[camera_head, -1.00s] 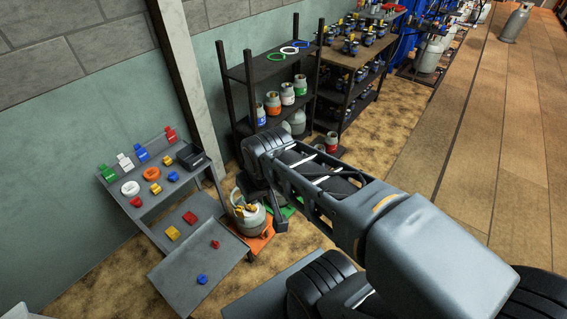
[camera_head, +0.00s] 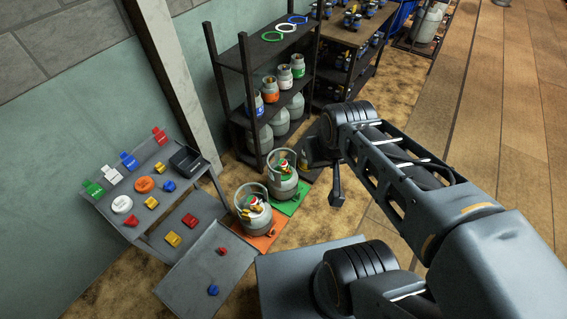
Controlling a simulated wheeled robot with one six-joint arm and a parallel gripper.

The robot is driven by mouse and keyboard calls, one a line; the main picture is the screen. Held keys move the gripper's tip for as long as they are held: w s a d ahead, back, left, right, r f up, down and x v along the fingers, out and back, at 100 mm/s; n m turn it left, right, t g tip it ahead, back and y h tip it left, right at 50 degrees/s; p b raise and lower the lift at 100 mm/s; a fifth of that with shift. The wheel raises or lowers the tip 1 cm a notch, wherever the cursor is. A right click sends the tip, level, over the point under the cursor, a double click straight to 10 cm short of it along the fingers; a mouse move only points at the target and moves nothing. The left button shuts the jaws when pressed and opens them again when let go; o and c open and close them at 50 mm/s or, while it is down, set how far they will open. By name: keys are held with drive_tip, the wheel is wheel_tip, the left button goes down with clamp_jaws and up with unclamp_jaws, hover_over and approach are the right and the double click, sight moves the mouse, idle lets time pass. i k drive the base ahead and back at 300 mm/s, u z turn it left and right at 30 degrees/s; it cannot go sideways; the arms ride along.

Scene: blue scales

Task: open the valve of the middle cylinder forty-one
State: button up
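A grey gas cylinder (camera_head: 283,185) with a red, white and green valve top stands upright on a green mat (camera_head: 290,205). Another grey cylinder (camera_head: 254,218), with yellow and red parts at its top, stands upright on an orange mat (camera_head: 262,240), nearer to me. A dark mat lies beyond the green one, largely behind my arm; I cannot tell what stands on it. No number forty-one is readable. The dark end piece that seems to be my gripper (camera_head: 337,188) hangs to the right of the green-mat cylinder, apart from it in the picture. Its fingers cannot be made out.
A dark shelf (camera_head: 244,92) holds several cylinders and coloured rings behind the mats. A wooden-topped table (camera_head: 345,45) is beyond. Brown floor (camera_head: 500,130) at the right is clear.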

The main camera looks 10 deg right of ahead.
sight(282, 163)
drive_tip(key=z, duration=1.4)
drive_tip(key=i, duration=1.9)
drive_tip(key=u, duration=3.3)
